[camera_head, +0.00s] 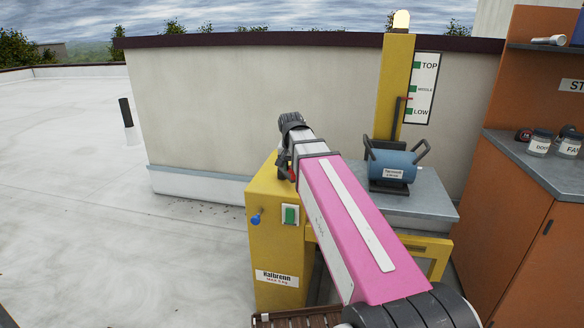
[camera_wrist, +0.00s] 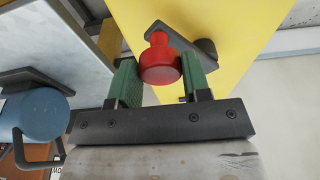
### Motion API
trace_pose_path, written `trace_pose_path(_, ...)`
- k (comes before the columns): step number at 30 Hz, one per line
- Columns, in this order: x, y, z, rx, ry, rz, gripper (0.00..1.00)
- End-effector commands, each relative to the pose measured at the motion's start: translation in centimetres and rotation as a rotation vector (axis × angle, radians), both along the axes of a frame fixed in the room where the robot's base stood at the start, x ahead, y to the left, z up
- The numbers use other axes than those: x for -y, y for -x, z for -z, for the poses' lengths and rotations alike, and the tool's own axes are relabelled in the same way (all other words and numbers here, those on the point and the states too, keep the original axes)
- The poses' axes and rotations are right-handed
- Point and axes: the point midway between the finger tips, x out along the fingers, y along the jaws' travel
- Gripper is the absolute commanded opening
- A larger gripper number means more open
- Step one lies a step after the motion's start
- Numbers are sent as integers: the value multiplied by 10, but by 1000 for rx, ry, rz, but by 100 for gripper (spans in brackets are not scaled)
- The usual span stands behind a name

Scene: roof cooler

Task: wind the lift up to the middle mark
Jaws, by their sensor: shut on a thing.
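The lift is a yellow cabinet (camera_head: 272,215) with a yellow mast (camera_head: 395,75) and a grey platform (camera_head: 425,203). A white scale board (camera_head: 424,80) beside the mast reads TOP, MIDDLE and LOW. A small red pointer (camera_head: 408,98) sits between MIDDLE and LOW, slightly below the MIDDLE mark. In the wrist view, a red knob (camera_wrist: 160,60) on a dark crank arm (camera_wrist: 206,47) stands against the yellow face. My gripper (camera_wrist: 160,76) has its green fingers on either side of the knob, shut on it. In the head view my arm hides most of the crank.
A blue cylinder (camera_head: 394,166) with handles rests in a dark cradle on the platform. A green button (camera_head: 290,215) and a blue knob (camera_head: 256,219) are on the cabinet. An orange shelf unit (camera_head: 515,225) with jars stands at right. The roof at left is open.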

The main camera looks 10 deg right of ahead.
Motion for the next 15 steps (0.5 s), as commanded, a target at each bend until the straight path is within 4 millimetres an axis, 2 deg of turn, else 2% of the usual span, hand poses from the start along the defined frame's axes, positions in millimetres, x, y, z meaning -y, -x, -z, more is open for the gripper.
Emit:
trace_pose_path(7,16,-5,1,-3,10,5,16)
trace_pose_path(15,19,-6,1,-2,9,4,16)
